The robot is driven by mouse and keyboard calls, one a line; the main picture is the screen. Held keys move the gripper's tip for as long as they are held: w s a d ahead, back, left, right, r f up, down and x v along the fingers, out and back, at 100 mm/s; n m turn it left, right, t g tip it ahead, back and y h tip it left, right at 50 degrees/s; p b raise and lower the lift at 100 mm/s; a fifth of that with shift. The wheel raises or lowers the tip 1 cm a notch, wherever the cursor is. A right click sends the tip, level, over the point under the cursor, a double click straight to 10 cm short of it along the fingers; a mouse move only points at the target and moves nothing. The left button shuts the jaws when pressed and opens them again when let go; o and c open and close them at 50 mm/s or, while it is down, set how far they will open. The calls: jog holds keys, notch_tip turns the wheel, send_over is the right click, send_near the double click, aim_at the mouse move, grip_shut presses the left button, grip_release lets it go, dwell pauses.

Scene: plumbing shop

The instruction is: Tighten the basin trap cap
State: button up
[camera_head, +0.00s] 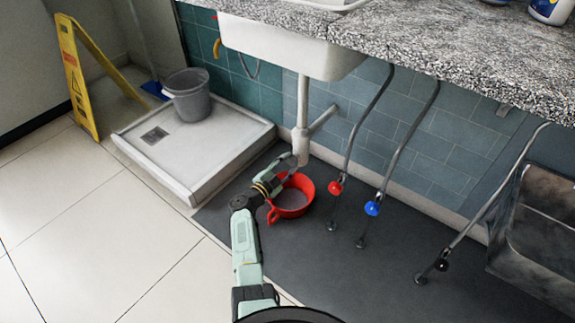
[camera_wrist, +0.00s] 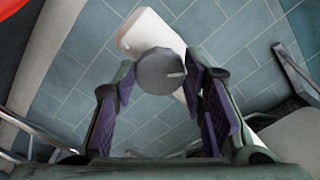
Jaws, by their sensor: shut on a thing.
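The basin trap (camera_head: 302,148) is a white pipe and cup hanging under the sink, with a side pipe running to the tiled wall. In the wrist view, its grey round cap (camera_wrist: 160,71) with a short pale mark near the right edge faces the camera, and the white trap body (camera_wrist: 148,32) shows behind. My gripper (camera_wrist: 160,80) has its purple-padded fingers on either side of the cap, shut on it. In the head view, my gripper (camera_head: 291,162) is at the trap's lower end and hides the cap.
A red basin (camera_head: 292,200) stands on the dark mat beneath my gripper. Hoses with red (camera_head: 335,188) and blue (camera_head: 372,208) valves stand to the right. A shower tray (camera_head: 175,160) with a grey bucket (camera_head: 187,96) and a yellow sign (camera_head: 75,75) are left.

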jog(key=o, duration=1.2)
jog(key=shift+c, duration=0.2)
